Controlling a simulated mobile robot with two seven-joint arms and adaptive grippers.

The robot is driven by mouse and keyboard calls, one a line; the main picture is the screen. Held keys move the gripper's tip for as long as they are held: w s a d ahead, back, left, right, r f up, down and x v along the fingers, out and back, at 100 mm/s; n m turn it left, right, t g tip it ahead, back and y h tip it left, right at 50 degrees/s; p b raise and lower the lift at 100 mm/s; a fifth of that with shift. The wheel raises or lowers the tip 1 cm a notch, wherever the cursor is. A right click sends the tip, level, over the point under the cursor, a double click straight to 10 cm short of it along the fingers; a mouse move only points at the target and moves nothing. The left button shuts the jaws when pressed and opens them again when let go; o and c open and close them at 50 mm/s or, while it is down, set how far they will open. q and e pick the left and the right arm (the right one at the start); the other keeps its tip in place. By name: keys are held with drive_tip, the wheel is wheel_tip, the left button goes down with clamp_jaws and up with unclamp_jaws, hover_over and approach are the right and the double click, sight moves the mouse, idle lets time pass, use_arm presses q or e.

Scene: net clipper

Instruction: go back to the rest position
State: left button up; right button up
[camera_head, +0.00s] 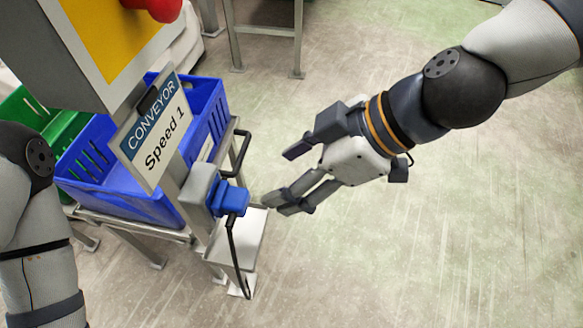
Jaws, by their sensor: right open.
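My right gripper (288,173) is open and empty. It hangs over the floor in the middle of the camera_head view, with its fingers pointing left towards the conveyor post. A gap shows between its fingers and the blue plug (229,199) on the post. My left arm shows at the left edge, but its gripper is out of the picture.
A control box (85,50) with a red button (160,8) and a "CONVEYOR Speed 1" sign (154,132) stands at left. Behind it are a blue crate (150,207) and a green crate (25,108). A black cable (234,262) hangs down. The floor at right is clear.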

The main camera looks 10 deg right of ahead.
drive_tip(key=s+d+f+m+g+h+p, duration=0.1)
drive_tip(key=s+d+f+m+g+h, duration=0.1)
drive_tip(key=s+d+f+m, duration=0.45)
drive_tip(key=s+d+f+m+g+h+p, duration=0.1)
drive_tip(key=s+d+f+m+h, duration=0.15)
drive_tip(key=s+f, duration=0.55)
use_arm(q)
drive_tip(key=shift+t, duration=0.7)
drive_tip(key=w+r, duration=0.3)
drive_tip(key=shift+w+r+p, duration=0.15)
drive_tip(key=shift+p, duration=0.2)
use_arm(e)
drive_tip(key=s+d+f+m+g+h, duration=0.2)
drive_tip(key=s+d+f, duration=0.5)
drive_tip(key=s, duration=0.4)
drive_tip(key=f+m+h, duration=0.1)
drive_tip(key=m, duration=0.1)
drive_tip(key=shift+s+m+g, duration=0.25)
drive_tip(key=shift+m+g, duration=0.05)
drive_tip(key=shift+m, duration=0.1)
drive_tip(key=shift+s+d, duration=0.1)
